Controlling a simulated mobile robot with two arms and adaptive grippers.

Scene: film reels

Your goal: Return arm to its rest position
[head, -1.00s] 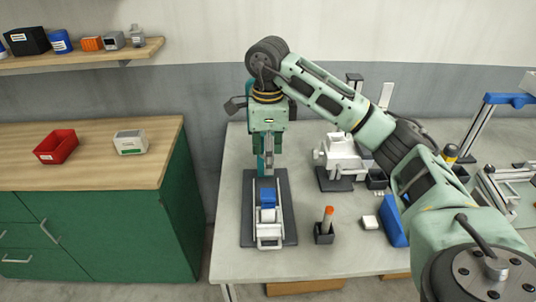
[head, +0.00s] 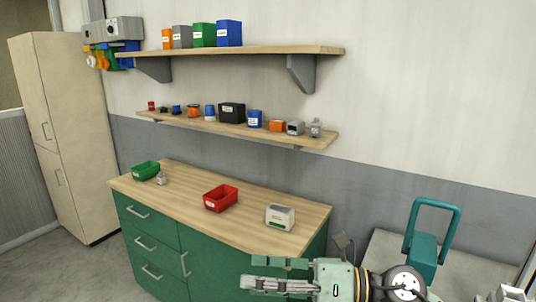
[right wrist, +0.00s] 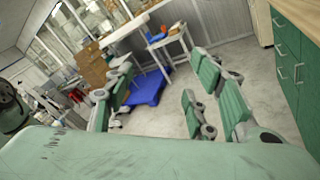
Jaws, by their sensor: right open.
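My right gripper (head: 250,273) is at the bottom of the head view, with its green-and-grey fingers pointing left. It is in front of the green cabinet's right end, as seen in the picture. In the right wrist view its fingers (right wrist: 162,68) stand wide apart with nothing between them, and the open room shows beyond. My right arm's dark and pale green wrist shows at the bottom edge; the rest of the arm is out of the frame. My left gripper is not in view.
A green cabinet with a wooden top (head: 165,198) carries a red bin (head: 220,198), a green bin (head: 146,171) and a white box (head: 280,217). Two loaded shelves hang above. A teal-handled device (head: 424,250) stands on the grey bench at right. A blue pallet (right wrist: 150,88) lies on the floor.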

